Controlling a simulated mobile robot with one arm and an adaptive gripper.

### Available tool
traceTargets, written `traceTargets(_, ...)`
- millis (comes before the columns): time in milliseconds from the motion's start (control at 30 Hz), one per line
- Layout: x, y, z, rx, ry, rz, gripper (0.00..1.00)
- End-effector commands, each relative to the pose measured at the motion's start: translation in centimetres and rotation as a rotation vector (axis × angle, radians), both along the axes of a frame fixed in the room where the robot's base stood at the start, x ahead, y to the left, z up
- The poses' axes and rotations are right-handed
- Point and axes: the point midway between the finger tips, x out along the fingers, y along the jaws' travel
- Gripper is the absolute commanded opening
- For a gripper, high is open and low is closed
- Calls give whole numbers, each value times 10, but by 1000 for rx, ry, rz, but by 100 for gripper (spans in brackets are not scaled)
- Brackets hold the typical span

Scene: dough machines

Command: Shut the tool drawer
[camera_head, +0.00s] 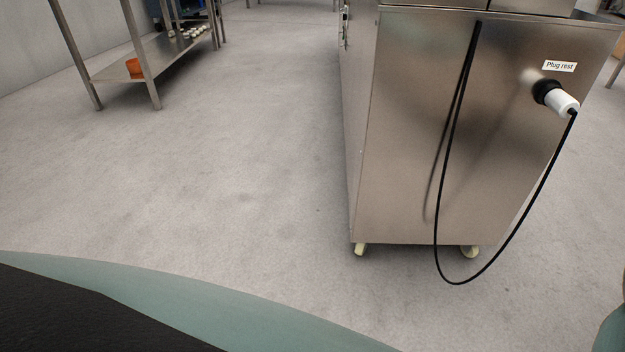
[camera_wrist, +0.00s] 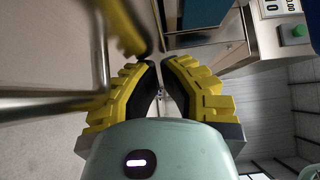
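I cannot make out the tool drawer for certain in either view. My gripper (camera_wrist: 159,64) shows in the wrist view, with yellow ribbed fingers lined in black. The two near fingertips lie close together with a narrow gap between them, and I see nothing held there. Another yellow and black piece (camera_wrist: 122,25) shows at the upper left; I cannot tell whether it is a finger or a reflection. A blurred metal bar (camera_wrist: 45,105) crosses the left side, close to the gripper. My gripper is not visible in the head view.
A steel cabinet on casters (camera_head: 400,150) stands at the right, with a white plug (camera_head: 562,102) and a hanging black cable (camera_head: 437,225). A steel rack (camera_head: 160,55) holds an orange item (camera_head: 134,67). Floor between is clear. The wrist view shows a green button (camera_wrist: 294,31).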

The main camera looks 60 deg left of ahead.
Motion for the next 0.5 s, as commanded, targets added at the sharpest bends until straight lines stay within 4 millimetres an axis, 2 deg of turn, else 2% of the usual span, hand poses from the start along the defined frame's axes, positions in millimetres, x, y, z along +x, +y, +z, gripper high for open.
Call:
traceTargets(200,10,-10,-3,4,0,5,0)
traceTargets(500,12,-13,-2,5,0,3,0)
